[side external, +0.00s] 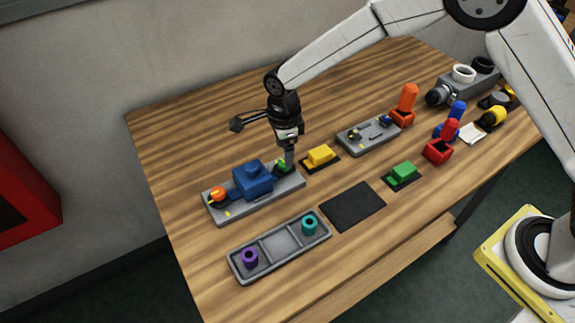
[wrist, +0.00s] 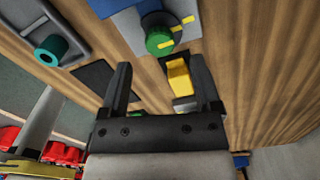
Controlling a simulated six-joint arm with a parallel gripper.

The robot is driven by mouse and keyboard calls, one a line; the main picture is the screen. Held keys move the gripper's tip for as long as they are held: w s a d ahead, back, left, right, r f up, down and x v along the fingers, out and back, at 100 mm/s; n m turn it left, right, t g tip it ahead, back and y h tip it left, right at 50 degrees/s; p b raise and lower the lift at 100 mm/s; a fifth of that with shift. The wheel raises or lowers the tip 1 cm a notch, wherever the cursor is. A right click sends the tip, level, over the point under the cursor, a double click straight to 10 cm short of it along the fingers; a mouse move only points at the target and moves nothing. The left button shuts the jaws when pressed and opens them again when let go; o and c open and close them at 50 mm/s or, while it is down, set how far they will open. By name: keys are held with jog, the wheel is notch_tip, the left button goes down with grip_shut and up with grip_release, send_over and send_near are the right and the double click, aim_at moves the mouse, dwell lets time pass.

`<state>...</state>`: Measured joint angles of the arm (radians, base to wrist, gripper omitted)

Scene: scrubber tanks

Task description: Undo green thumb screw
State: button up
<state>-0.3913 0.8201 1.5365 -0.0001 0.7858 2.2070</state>
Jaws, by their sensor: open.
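The green thumb screw (side external: 283,167) sits at the right end of a grey base plate (side external: 259,205), beside a blue block (side external: 253,178). In the wrist view the green thumb screw (wrist: 159,41) is a round knob with a yellow mark on it. An orange knob (side external: 218,194) is at the plate's left end. My gripper (side external: 289,160) points down close above the green screw and partly covers it. In the wrist view my gripper (wrist: 160,68) is open and empty, with the screw just beyond the fingertips. I cannot tell whether a finger touches it.
A yellow block (side external: 320,155) on a dark pad stands close to the right of the screw. A grey tray (side external: 280,262) with purple and teal rings lies in front. A black mat (side external: 353,206) is empty. Several blocks and fixtures stand further right.

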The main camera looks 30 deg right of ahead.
aim_at(283, 165)
jog(key=shift+f, duration=2)
grip_shut()
